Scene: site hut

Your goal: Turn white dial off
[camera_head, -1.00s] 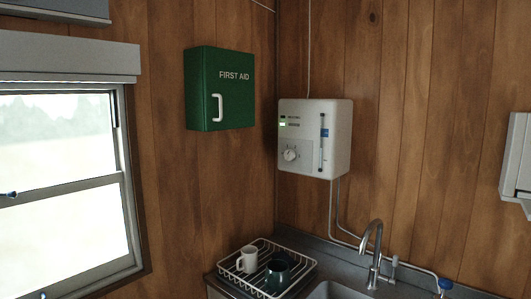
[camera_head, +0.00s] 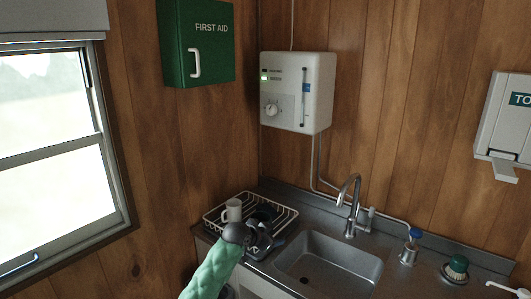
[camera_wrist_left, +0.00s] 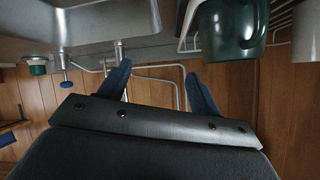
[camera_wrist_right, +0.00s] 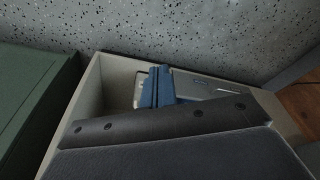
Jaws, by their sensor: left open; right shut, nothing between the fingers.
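The white dial (camera_head: 271,110) is on the lower left of the front of a white wall heater (camera_head: 312,95). Its setting is too small to read. A small green light glows above the dial. My left gripper (camera_head: 268,246) is low in front of the dish rack, well below the dial and apart from it. In the left wrist view its blue fingers (camera_wrist_left: 158,85) are spread with nothing between them. My right gripper (camera_wrist_right: 157,88) shows only in its wrist view, its blue fingers together and empty over an open beige box.
A dish rack (camera_head: 222,224) holds a white mug (camera_head: 233,210) and a dark green mug (camera_wrist_left: 232,28). The sink (camera_head: 335,262) and tap (camera_head: 352,200) are to the right. A green first aid cabinet (camera_head: 210,45) hangs left of the heater. The wall below the heater is mostly clear.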

